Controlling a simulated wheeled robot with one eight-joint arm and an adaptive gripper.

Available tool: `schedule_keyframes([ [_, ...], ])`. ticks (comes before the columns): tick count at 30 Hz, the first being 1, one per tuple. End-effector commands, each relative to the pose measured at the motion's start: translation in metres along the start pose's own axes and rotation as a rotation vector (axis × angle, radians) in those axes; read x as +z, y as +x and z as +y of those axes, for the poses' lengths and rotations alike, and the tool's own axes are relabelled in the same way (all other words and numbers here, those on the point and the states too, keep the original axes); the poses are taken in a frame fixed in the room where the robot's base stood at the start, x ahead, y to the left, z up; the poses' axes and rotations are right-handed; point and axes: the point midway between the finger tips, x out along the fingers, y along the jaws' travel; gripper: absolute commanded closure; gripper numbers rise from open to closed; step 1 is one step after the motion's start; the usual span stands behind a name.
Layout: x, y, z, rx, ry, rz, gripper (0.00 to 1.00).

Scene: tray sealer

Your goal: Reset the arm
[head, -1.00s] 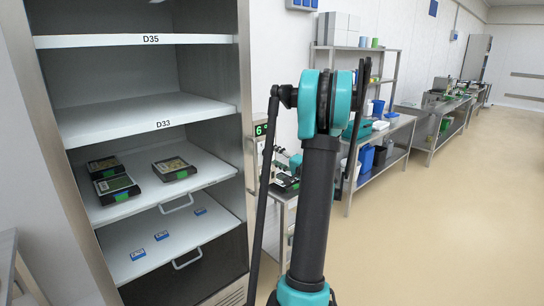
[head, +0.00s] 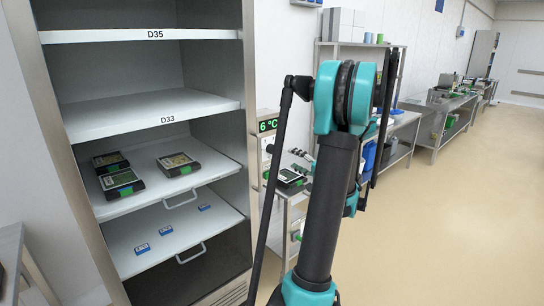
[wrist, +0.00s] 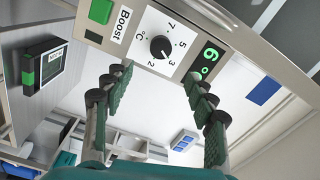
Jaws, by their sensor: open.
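My gripper (wrist: 157,85) is open and empty in the wrist view, its two padded fingers spread apart. The control panel with its dial (wrist: 161,47) lies just beyond the fingertips, and nothing is between the fingers. In the head view my arm stands upright in the middle, and it hides most of the gripper behind it. I cannot tell the exact gap between fingertips and panel.
An open cabinet (head: 150,113) with shelves holds several black trays (head: 177,164) at left. Its green display (head: 268,125) reads 6 °C. A steel side table (head: 281,190) with a black tray stands behind my arm. Open floor (head: 440,220) lies to the right.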

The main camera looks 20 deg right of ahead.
Motion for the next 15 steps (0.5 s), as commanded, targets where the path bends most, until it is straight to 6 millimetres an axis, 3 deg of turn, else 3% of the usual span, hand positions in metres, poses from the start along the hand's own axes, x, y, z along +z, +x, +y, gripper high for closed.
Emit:
schedule_keyframes([
  [5, 0.006, 0.003, 0.0, 0.009, -0.003, -0.011, 0.44],
  [8, 0.032, 0.012, -0.001, 0.055, -0.017, -0.06, 0.44],
  [11, 0.084, 0.025, 0.001, 0.149, -0.052, -0.157, 0.44],
  [15, 0.173, 0.027, 0.009, 0.322, -0.14, -0.324, 0.44],
])
